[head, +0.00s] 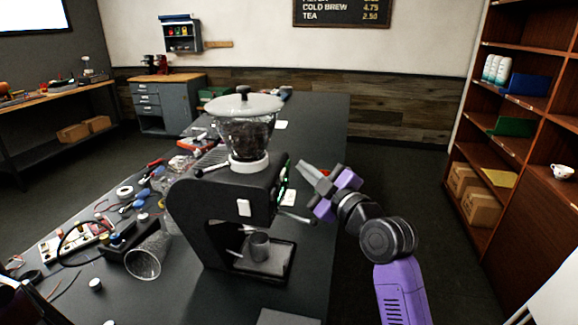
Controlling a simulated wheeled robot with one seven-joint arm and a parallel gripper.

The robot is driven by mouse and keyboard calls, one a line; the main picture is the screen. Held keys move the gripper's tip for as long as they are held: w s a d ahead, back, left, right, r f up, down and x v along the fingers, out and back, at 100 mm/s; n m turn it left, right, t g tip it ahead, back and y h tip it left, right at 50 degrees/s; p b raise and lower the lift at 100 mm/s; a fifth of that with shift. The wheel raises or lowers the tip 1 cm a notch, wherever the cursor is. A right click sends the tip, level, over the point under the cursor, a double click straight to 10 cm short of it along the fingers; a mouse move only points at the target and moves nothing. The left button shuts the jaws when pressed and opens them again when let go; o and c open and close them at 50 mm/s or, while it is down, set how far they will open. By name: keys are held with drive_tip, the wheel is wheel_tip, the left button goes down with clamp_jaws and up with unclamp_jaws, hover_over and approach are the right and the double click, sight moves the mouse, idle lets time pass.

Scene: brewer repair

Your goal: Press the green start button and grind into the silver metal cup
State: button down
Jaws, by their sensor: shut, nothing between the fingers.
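A black grinder (205,205) stands on the dark workbench, with a clear bean hopper (247,135) under a white lid on top. Small green lights (283,190) show on the grinder's right-hand face, seen at a steep angle; I cannot tell which is the green start button. My gripper (304,168) is shut and empty, just right of that face at about the height of the hopper's base. It appears apart from the grinder.
The bench behind the grinder is mostly clear. A wooden shelf unit (530,215) stands at the right, with open floor between.

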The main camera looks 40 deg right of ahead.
drive_tip(key=shift+w+a, duration=0.1)
idle(0.4)
drive_tip(key=shift+w+a, duration=0.15)
drive_tip(key=shift+w, duration=0.1)
drive_tip(key=shift+w+a, duration=0.25)
drive_tip(key=shift+w, duration=0.05)
idle(0.9)
drive_tip(key=shift+s, duration=0.1)
drive_tip(key=shift+s+d+b, duration=0.5)
drive_tip(key=shift+s+b, duration=0.05)
drive_tip(key=shift+b, duration=0.05)
drive_tip(key=s+d+b, duration=0.1)
drive_tip(key=s, duration=0.1)
drive_tip(key=s+d+b, duration=0.1)
drive_tip(key=s+d, duration=0.1)
idle(0.4)
idle(0.8)
